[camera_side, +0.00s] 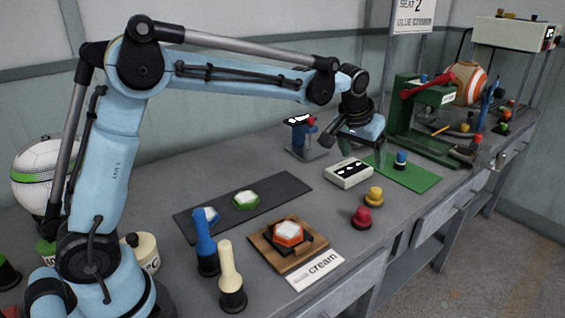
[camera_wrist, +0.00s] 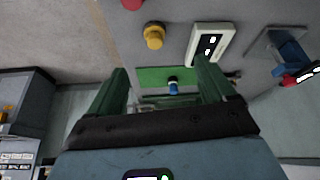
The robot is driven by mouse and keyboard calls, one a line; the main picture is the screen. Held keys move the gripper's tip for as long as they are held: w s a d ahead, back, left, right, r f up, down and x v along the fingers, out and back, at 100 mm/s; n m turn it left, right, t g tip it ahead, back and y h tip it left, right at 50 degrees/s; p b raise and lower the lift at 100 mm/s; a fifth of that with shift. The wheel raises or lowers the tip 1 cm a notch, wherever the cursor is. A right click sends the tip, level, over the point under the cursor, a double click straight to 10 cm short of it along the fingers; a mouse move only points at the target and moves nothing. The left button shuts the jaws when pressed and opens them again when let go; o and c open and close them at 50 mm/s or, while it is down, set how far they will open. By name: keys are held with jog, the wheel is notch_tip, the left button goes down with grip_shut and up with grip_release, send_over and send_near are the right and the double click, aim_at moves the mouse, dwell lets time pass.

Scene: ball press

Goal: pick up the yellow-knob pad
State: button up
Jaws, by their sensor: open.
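The yellow-knob pad (camera_side: 374,196) stands upright on the grey bench, just behind the red-knob pad (camera_side: 362,217). In the wrist view the yellow-knob pad (camera_wrist: 154,37) shows beyond the fingertips, near the top. My gripper (camera_side: 347,146) is above the bench, behind and left of the yellow-knob pad and well apart from it. In the wrist view my gripper (camera_wrist: 162,68) has its two dark green fingers spread with nothing held between them. The side view shows the fingers small and partly hidden.
A blue-knob pad (camera_side: 401,160) stands on a green mat (camera_side: 422,179). A white box with dark displays (camera_side: 348,173) lies left of the yellow-knob pad. A green press with a red lever (camera_side: 408,115) stands behind. Blue and cream handled stamps (camera_side: 206,245) stand in front. The bench edge is close on the right.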

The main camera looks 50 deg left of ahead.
send_near(376, 190)
jog(key=x, duration=1)
jog(key=shift+f, duration=0.3)
jog(key=shift+c, duration=0.5)
jog(key=c, duration=1.1)
jog(key=shift+o, duration=0.2)
jog(key=shift+r, duration=0.1)
